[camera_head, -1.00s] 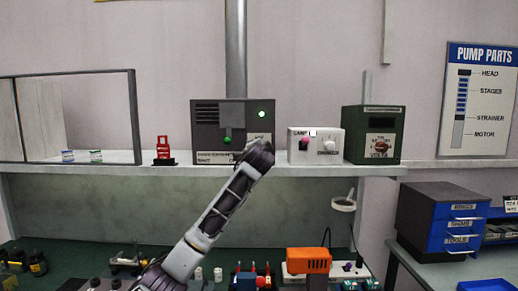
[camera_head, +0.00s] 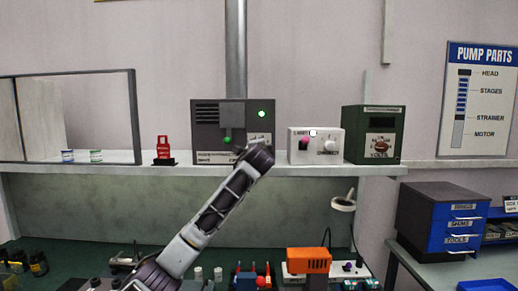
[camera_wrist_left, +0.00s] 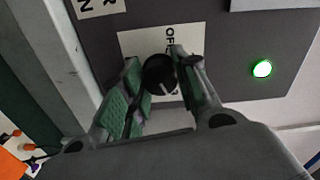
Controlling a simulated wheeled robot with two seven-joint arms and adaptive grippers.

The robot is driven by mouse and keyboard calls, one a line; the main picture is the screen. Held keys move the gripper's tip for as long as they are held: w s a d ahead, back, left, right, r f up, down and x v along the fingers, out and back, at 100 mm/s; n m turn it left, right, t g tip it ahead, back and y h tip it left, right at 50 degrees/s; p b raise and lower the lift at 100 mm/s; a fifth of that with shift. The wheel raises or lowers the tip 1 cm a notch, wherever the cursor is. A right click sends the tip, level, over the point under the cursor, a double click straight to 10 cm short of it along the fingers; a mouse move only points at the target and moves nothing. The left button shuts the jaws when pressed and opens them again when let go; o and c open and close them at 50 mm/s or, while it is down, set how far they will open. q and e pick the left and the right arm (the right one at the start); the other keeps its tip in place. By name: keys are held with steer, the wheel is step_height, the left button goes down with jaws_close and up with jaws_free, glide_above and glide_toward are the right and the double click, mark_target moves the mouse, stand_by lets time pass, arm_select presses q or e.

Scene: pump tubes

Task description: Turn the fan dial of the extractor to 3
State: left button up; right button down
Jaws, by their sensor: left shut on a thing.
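The extractor (camera_head: 208,141) is a dark grey box on the shelf, with a lit green light (camera_head: 262,114) and a duct pipe above it. My left gripper (camera_head: 258,152) is at the lower right of its front and hides the fan dial in the head view. In the left wrist view the fan dial (camera_wrist_left: 158,72) is a round black knob on a white label plate (camera_wrist_left: 130,44) with partly hidden lettering. The fingers of my left gripper (camera_wrist_left: 160,80) are shut on the dial, one on each side. The dial's setting cannot be read. My right gripper is not in view.
A white box (camera_head: 316,146) with knobs and a dark green volts box (camera_head: 372,120) stand right of the extractor on the shelf (camera_head: 100,168). A red device (camera_head: 163,150) stands to its left. Below is a cluttered bench with an orange tool (camera_head: 308,260).

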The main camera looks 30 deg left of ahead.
arm_select(q)
steer(key=o, duration=0.7)
steer(key=shift+f, duration=0.3)
steer(key=o, duration=0.3)
steer(key=shift+r, duration=0.15)
steer(key=shift+s+r, duration=0.1)
steer(key=shift+v, duration=5.9)
